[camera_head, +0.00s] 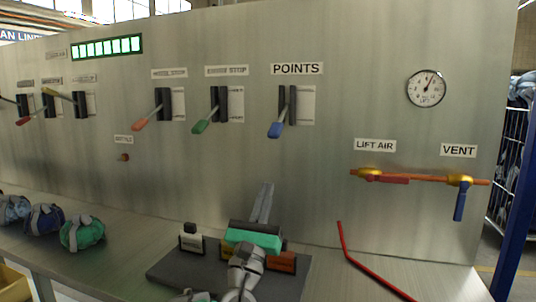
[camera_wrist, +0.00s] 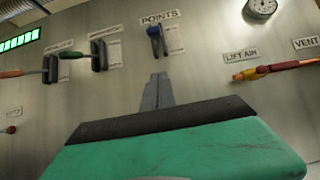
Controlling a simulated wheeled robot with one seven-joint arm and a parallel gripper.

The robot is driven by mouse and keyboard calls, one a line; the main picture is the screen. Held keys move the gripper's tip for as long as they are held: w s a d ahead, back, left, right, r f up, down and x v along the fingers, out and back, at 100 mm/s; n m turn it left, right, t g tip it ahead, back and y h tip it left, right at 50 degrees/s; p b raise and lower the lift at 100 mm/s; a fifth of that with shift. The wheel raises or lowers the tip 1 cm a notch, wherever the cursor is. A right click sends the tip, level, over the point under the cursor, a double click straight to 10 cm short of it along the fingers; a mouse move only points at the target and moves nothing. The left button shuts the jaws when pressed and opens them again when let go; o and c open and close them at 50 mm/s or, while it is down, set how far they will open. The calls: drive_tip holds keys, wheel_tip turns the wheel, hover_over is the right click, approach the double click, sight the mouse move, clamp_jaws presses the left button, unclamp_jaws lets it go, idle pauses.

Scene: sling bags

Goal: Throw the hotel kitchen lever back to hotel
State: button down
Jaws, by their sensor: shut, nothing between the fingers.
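A steel panel (camera_head: 330,90) carries several levers in dark slots. Farther left are another red-handled lever (camera_head: 23,121) and a yellow-handled lever (camera_head: 58,93), which angles upward. Most lever labels are blurred, so I cannot tell which lever is the hotel kitchen one. My gripper (camera_head: 267,188) is shut and empty, below and apart from the blue lever. Its fingers also show in the wrist view (camera_wrist: 158,76).
A dark plate (camera_head: 165,272) with a white-tagged block (camera_head: 191,238) and an orange block (camera_head: 283,262) lies beneath my gripper. A bent red rod (camera_head: 350,258) lies to the right. Bundled bags (camera_head: 82,233) sit at left. LIFT AIR and VENT pipework (camera_head: 420,179) juts out at right.

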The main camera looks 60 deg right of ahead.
drive_tip(key=p, duration=0.7)
approach(281, 119)
drive_tip(key=w+d+f, duration=0.1)
drive_tip(key=d+f, duration=0.2)
drive_tip(key=d, duration=0.2)
drive_tip(key=a+r, duration=0.1)
drive_tip(key=a+r+p, duration=0.1)
drive_tip(key=r, duration=0.1)
drive_tip(key=shift+a, duration=0.1)
drive_tip(key=shift+r, duration=0.1)
